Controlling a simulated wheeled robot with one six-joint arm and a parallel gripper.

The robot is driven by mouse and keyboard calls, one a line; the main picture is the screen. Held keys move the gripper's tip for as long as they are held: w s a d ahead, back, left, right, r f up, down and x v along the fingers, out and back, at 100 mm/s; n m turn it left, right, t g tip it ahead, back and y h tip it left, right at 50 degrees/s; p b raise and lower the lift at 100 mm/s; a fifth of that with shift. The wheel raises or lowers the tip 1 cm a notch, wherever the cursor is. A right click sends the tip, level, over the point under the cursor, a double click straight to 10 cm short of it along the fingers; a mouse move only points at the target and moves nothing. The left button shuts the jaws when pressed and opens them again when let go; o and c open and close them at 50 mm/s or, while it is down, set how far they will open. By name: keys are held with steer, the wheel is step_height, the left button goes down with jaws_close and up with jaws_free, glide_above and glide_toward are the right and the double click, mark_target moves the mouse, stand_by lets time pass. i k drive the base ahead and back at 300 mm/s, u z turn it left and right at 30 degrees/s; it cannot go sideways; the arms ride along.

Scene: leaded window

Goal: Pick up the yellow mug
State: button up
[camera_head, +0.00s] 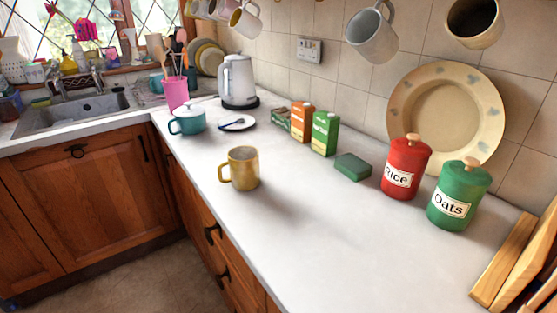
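The yellow mug (244,168) stands upright on the white countertop (300,235), near its front edge. It is a mustard-gold colour, and its handle points left toward that edge. Nothing touches it, and its shadow falls on the counter to its right. My gripper is not in view.
Behind the mug are a teal lidded pot (187,121), a saucer (237,123), a kettle (238,82) and small boxes (324,134). A green block (352,167), a red Rice canister (405,168) and a green Oats canister (458,195) stand right. The counter around the mug is clear.

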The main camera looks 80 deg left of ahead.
mark_target(243, 162)
steer(key=u, duration=3.9)
steer(key=i, duration=1.15)
steer(key=z, duration=0.8)
